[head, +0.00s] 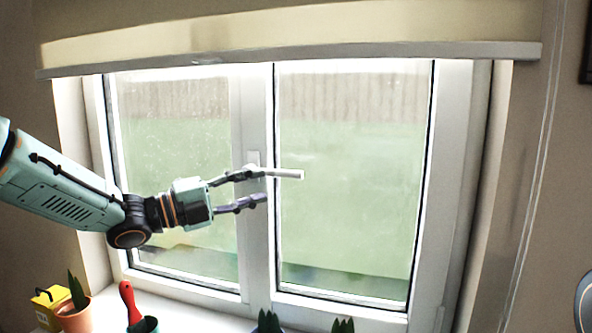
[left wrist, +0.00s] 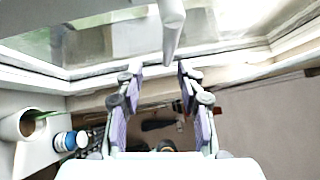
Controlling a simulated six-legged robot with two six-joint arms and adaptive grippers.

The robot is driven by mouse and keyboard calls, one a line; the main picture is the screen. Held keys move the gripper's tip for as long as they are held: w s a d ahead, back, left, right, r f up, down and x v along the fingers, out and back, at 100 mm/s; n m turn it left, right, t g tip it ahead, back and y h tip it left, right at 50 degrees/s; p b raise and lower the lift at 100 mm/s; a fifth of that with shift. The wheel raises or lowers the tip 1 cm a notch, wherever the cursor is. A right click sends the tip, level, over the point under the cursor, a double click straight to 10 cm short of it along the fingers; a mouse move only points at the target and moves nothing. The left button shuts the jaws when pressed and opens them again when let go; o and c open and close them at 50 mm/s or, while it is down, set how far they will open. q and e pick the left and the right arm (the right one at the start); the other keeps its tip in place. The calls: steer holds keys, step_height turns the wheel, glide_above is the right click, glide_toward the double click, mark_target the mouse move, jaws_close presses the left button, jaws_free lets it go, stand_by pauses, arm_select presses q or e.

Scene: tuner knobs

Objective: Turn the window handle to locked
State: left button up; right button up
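The white window handle (head: 290,174) sits on the middle frame of the window and points right, about level. My left gripper (head: 265,185) is in front of the handle's base, with its fingers apart, one above the other. The upper finger overlaps the handle in the head view; the lower one is below it. In the left wrist view the handle (left wrist: 172,30) comes down from the top edge, and its end is near the right fingertip of the open gripper (left wrist: 160,70). I cannot tell whether they touch. My right gripper is out of view.
A plant in an orange pot (head: 75,315), a yellow box (head: 46,304) and a red-handled tool (head: 129,302) stand at the lower left. Dark green plants (head: 268,321) show at the bottom middle. A roller blind (head: 290,30) hangs above the window. The space right of the handle is clear.

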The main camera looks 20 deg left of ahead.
mark_target(285, 174)
arm_select(q)
steer(key=d+r, duration=0.1)
steer(key=d, duration=0.2)
steer(key=shift+w+r+m, duration=0.1)
steer(key=shift+r+m, duration=0.2)
steer(key=shift+r, duration=0.1)
steer(key=w, duration=0.1)
steer(key=w+d, duration=0.1)
steer(key=w, duration=0.1)
steer(key=w+d, duration=0.1)
steer(key=shift+w+f+p, duration=0.2)
steer(key=shift+p, duration=0.2)
steer(key=shift+d+r, duration=0.2)
steer(key=shift+d, duration=0.2)
steer(key=shift+s+d+r, duration=0.3)
steer(key=shift+s, duration=0.15)
steer(key=shift+w+a+f, duration=0.15)
steer(key=shift+w+a, duration=0.05)
steer(key=shift+w, duration=0.05)
steer(key=shift+w+a+f, duration=0.1)
steer(key=shift+w+f, duration=0.15)
steer(key=shift+w, duration=0.15)
steer(key=shift+c, duration=1.4)
steer(key=shift+s+d+r, duration=0.2)
steer(key=shift+s+r, duration=0.1)
steer(key=shift+s, duration=0.15)
jaws_close()
steer(key=shift+w+f, duration=0.1)
steer(key=shift+w, duration=0.15)
